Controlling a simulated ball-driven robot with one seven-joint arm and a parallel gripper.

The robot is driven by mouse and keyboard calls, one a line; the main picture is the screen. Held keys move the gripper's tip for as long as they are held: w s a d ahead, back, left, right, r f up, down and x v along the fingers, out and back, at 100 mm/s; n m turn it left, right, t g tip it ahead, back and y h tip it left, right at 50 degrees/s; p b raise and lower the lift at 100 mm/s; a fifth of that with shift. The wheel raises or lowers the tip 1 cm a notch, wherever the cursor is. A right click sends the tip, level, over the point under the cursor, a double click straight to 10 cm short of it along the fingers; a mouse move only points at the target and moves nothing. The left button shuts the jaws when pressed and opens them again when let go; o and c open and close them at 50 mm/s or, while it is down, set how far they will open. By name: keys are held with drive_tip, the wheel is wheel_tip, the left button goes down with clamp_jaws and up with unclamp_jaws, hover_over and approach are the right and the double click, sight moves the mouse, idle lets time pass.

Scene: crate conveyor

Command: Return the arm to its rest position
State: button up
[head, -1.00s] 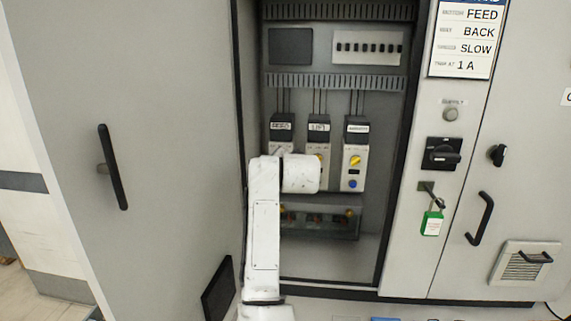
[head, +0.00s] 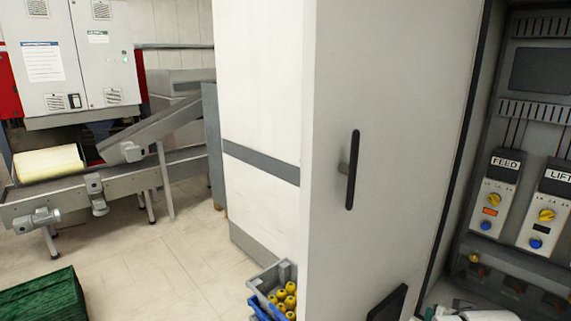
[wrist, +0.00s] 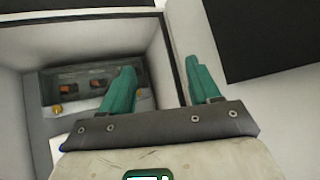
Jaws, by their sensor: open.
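My gripper (wrist: 160,82) shows in the wrist view with its two green fingers apart and nothing between them. Behind the left finger is the inside of the open cabinet, with a dark low block (wrist: 55,88) carrying orange parts. In the head view only a white piece of my arm (head: 475,314) shows at the bottom edge, in front of the cabinet. My gripper is out of that view.
The open cabinet door (head: 395,120) with a black handle stands left of the FEED unit (head: 497,190) and LIFT unit (head: 548,212).

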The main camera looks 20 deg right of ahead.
drive_tip(key=s+a+f+n+g+y, duration=0.2)
drive_tip(key=s+a+f+n+g, duration=0.1)
drive_tip(key=s+a+f, duration=0.4)
drive_tip(key=s+a+f+n+g+y, duration=0.3)
drive_tip(key=s+a+f+n, duration=0.2)
drive_tip(key=s+a, duration=0.8)
wheel_tip(320, 180, down, 4)
drive_tip(key=s, duration=0.2)
drive_tip(key=shift+s+a+r+n+y, duration=0.2)
drive_tip(key=shift+s+n+y, duration=0.1)
drive_tip(key=shift+s, duration=0.05)
